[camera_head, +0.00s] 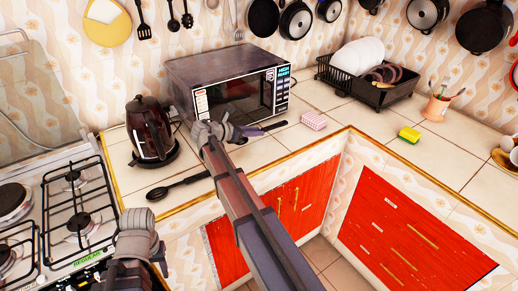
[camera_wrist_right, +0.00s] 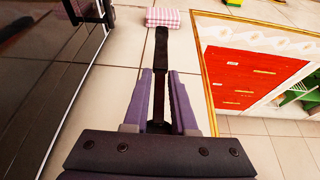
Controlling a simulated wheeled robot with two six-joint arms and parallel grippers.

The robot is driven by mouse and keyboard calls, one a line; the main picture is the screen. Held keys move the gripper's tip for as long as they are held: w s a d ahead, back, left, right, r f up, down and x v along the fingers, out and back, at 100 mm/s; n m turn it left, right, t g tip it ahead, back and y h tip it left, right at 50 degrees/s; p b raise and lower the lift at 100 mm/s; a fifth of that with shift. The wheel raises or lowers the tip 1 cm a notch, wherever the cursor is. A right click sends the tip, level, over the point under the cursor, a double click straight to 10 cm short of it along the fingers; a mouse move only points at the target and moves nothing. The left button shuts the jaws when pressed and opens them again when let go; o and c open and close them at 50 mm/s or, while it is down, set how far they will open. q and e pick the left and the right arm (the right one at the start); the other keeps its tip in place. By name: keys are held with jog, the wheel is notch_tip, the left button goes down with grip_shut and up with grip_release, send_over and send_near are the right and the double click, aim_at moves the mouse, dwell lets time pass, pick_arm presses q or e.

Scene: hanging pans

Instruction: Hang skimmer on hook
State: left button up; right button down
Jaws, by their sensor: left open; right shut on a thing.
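My right gripper (camera_head: 240,134) is over the counter in front of the microwave. It is shut on a dark utensil, whose black handle (camera_head: 268,128) sticks out to the right. In the right wrist view the black handle (camera_wrist_right: 162,47) extends beyond the fingers (camera_wrist_right: 160,85), with a thin dark shaft between them. Its other end is hidden, so I cannot tell its kind. A black spoon-shaped utensil (camera_head: 178,186) lies at the counter's front, partly behind my right arm; I cannot tell which is the skimmer. My left gripper (camera_head: 138,232) is open beside the stove, its fingertips unclear.
Several black utensils (camera_head: 173,16) hang on the back wall, with pans (camera_head: 296,20) to their right. A kettle (camera_head: 150,128), microwave (camera_head: 232,85), dish rack (camera_head: 366,78), pink checked block (camera_head: 314,120) and sponge (camera_head: 409,135) stand on the counter. The stove (camera_head: 77,205) is at left.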

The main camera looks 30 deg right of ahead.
aim_at(241, 144)
pick_arm(q)
notch_tip(241, 144, down, 6)
jog(key=b, duration=0.5)
pick_arm(e)
jog(key=shift+f, duration=3.05)
pick_arm(q)
jog(key=shift+f, duration=0.15)
pick_arm(e)
jog(key=shift+f, duration=0.15)
jog(key=shift+f, duration=0.15)
jog(key=c, duration=0.7)
grip_release()
jog(key=p+v, duration=0.1)
jog(key=v, duration=0.1)
jog(key=p+v, duration=0.1)
jog(key=v, duration=0.1)
jog(key=p+v, duration=0.1)
jog(key=v, duration=0.2)
jog(key=shift+w+r, duration=0.1)
jog(key=shift+r, duration=0.3)
jog(key=shift+a, duration=0.3)
pick_arm(q)
notch_tip(241, 144, up, 3)
jog(key=shift+r, duration=0.1)
